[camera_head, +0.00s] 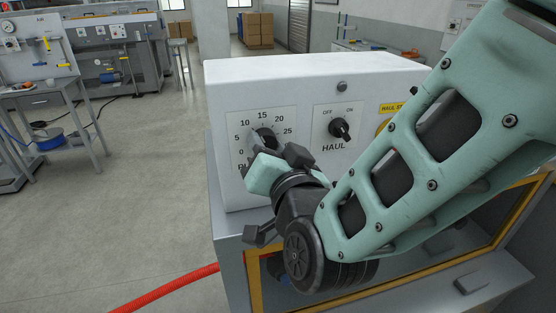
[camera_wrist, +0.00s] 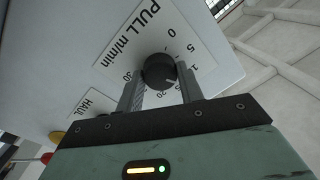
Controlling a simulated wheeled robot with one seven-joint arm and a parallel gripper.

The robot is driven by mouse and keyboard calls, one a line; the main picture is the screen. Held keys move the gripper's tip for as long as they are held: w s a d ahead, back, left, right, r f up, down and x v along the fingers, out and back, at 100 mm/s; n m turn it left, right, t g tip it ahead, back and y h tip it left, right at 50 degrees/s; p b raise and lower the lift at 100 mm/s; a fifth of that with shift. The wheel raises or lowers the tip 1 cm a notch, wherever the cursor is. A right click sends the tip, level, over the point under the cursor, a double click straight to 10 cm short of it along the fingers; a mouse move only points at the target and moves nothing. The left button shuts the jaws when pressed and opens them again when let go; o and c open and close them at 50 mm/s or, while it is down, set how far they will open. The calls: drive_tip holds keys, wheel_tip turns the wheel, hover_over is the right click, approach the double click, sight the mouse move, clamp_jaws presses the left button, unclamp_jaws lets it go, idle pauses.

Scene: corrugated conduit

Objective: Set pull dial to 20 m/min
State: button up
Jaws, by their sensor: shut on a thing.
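The pull dial is a black round knob (camera_head: 266,134) on the white front panel (camera_head: 225,105), inside a printed scale from 0 upward. My gripper (camera_head: 268,146) is at the dial and covers its lower part in the head view. In the wrist view the two fingers (camera_wrist: 160,84) stand on either side of the knob (camera_wrist: 157,68) and are shut on it. A white pointer mark on the knob faces the lower right there, seemingly near 15. The fingers partly hide some scale numbers.
A HAUL switch (camera_head: 340,129) with OFF and ON marks is right of the dial, close to my arm. A yellow label (camera_head: 392,108) is farther right. A red corrugated conduit (camera_head: 165,287) runs at lower left. Open floor lies left of the machine.

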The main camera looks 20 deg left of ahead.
drive_tip(key=m+b, duration=0.4)
drive_tip(key=b, duration=0.3)
drive_tip(key=m+b, duration=0.4)
drive_tip(key=b, duration=0.3)
drive_tip(key=m+b, duration=0.5)
drive_tip(key=b, duration=0.2)
drive_tip(key=shift+f+t+h, duration=0.25)
drive_tip(key=shift+t+h, duration=0.05)
drive_tip(key=shift+t, duration=0.1)
drive_tip(key=shift+r+m, duration=0.1)
drive_tip(key=shift+m, duration=0.2)
drive_tip(key=o, duration=1)
